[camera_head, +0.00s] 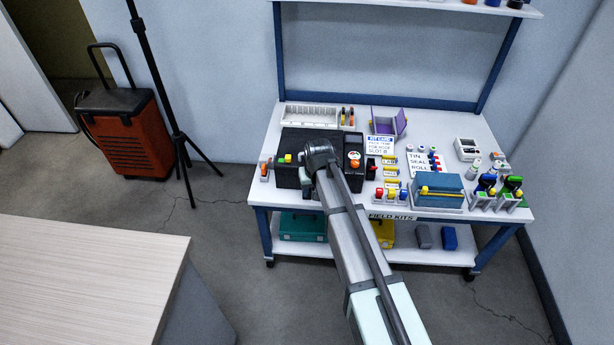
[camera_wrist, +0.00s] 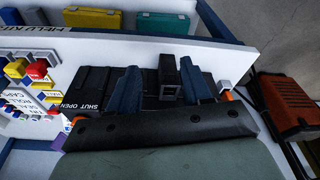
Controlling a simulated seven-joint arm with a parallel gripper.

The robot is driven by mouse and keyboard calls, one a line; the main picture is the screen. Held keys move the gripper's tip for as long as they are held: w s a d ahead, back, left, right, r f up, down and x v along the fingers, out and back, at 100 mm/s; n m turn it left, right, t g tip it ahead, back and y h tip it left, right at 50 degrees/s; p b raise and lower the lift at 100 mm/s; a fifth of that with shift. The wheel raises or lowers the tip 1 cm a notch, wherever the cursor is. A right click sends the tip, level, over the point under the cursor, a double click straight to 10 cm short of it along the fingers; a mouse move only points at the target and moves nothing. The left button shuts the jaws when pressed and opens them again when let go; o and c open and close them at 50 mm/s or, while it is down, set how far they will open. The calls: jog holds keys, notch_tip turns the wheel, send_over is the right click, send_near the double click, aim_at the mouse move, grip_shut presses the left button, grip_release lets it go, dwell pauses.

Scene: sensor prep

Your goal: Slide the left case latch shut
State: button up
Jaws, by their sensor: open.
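The black case (camera_head: 292,140) sits at the left of the white workbench, partly hidden by my arm. In the wrist view, the case (camera_wrist: 92,82) shows a ribbed dark face with the words SHUT and OPEN. A small black block (camera_wrist: 168,78), which looks like a latch, stands up at the case's near edge. My gripper (camera_wrist: 160,74) is open, with one dark blue finger on each side of this block in the picture. I cannot tell whether either finger touches it. In the head view, my arm's end hides the fingertips and latch.
Colored bottles (camera_head: 510,185) stand at the far right.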

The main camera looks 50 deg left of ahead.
jog(key=w+d+f+m+h, duration=0.1)
jog(key=d+f, duration=0.8)
jog(key=d, duration=0.3)
jog(key=shift+d+f+g+h, duration=0.3)
jog(key=shift+f+g+h, duration=0.1)
jog(key=shift+w, duration=0.1)
jog(key=s+d+f+m+g+h, duration=0.15)
jog(key=d+f, duration=0.35)
jog(key=d, duration=0.7)
jog(key=s+d+f+m+g, duration=0.1)
jog(key=s+d+f, duration=0.25)
jog(key=d, duration=0.75)
jog(key=s+d+f+m+g+h, duration=0.15)
jog(key=d+f, duration=0.45)
jog(key=d, duration=0.6)
jog(key=s+d+f+m+g+y, duration=0.1)
jog(key=s+d+f+m, duration=0.1)
jog(key=s+d, duration=0.2)
jog(key=s+d+f+m+g, duration=0.1)
jog(key=s+d+f+m, duration=0.1)
jog(key=d, duration=0.9)
jog(key=s+d+f+m+g+y, duration=0.1)
jog(key=s+d+m, duration=0.2)
jog(key=s+d, duration=0.3)
jog(key=shift+s+d+f+y, duration=0.3)
jog(key=shift+d+f, duration=0.1)
jog(key=shift+d, duration=0.55)
